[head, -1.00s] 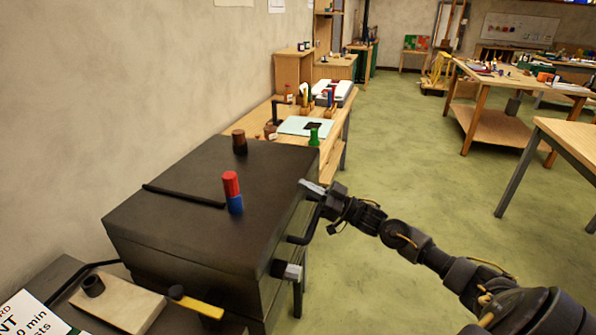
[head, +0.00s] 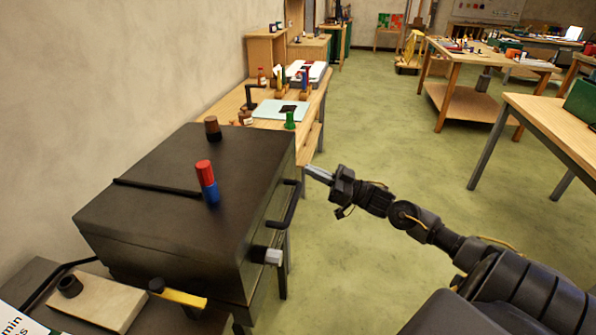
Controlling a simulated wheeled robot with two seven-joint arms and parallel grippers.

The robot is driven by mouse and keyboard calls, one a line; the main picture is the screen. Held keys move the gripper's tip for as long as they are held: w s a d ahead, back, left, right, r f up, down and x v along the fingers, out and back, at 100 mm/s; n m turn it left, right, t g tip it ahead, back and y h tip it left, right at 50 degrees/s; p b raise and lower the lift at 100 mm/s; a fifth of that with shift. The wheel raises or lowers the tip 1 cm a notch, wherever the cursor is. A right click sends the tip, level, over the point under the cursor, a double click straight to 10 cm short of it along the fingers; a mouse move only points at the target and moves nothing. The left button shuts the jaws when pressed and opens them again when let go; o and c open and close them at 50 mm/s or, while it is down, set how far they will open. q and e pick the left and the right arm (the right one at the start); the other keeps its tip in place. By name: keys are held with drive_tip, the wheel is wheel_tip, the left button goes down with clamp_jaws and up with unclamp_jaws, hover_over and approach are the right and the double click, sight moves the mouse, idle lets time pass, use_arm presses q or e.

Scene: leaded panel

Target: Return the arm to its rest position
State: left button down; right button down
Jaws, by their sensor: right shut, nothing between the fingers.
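My right gripper (head: 318,174) is shut and empty. It is in the air just right of the dark kiln-like box (head: 150,200), apart from the black handle (head: 283,205) on the box's front side. My right arm (head: 410,218) reaches in from the lower right, over the green floor. The lid of the box is down. My left gripper is not in view.
A wooden bench (head: 235,105) with a pale mat and small tools stands behind the box. A yellow-handled tool (head: 180,297) lies at the box's near corner. Tables (head: 555,125) stand at the right. The green floor (head: 370,120) between is open.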

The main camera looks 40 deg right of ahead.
drive_tip(key=shift+s+d+f, duration=0.1)
drive_tip(key=shift+s+d, duration=0.3)
drive_tip(key=shift+s, duration=0.2)
